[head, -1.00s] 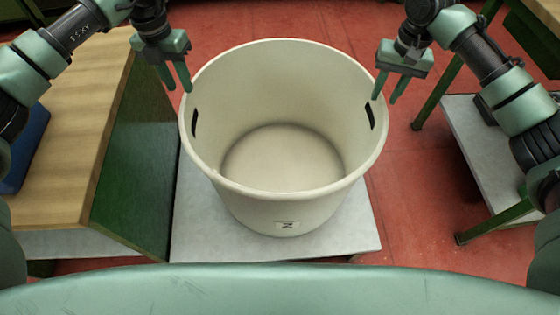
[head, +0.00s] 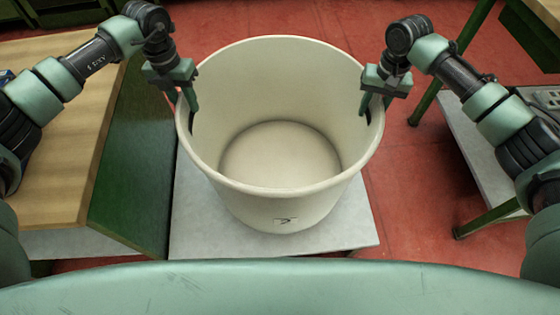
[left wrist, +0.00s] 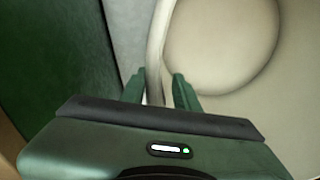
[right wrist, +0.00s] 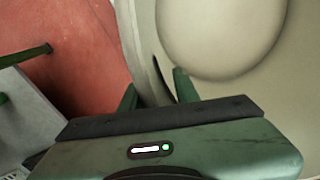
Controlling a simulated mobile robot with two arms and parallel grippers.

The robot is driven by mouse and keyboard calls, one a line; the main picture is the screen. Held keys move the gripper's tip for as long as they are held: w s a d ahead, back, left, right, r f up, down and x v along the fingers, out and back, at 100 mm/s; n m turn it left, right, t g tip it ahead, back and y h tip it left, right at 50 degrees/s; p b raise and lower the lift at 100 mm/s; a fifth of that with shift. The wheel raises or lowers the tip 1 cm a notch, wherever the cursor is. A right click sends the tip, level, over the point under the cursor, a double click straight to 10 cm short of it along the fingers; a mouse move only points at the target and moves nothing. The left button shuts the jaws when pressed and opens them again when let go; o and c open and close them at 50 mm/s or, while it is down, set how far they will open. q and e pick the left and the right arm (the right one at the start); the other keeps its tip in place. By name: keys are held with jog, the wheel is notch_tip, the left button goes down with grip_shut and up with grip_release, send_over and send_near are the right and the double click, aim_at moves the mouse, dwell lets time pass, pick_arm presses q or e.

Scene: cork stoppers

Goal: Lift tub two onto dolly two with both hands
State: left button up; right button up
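The large cream tub (head: 285,185) stands upright and empty on a pale grey slab (head: 195,235), with a small marked label on its front that is too small to read surely. It has dark handle slots at its left and right sides. My left gripper (head: 186,108) is open at the left rim; the left wrist view shows its fingers (left wrist: 160,90) on either side of the wall. My right gripper (head: 374,108) is open at the right rim, and its fingers (right wrist: 156,92) also straddle the wall. I cannot tell whether the fingers touch the tub.
A wooden-topped bench (head: 60,150) with a green side panel (head: 130,165) stands close on the left. On the right is a green-legged frame with a grey shelf (head: 475,150). Red floor (head: 410,215) lies open between the tub and that frame.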

pick_arm(q)
grip_shut()
pick_arm(e)
grip_shut()
pick_arm(q)
jog(key=shift+w+r, duration=0.1)
jog(key=shift+r, duration=0.05)
pick_arm(e)
jog(key=shift+w+r, duration=0.1)
jog(key=shift+r, duration=0.05)
dwell(0.9)
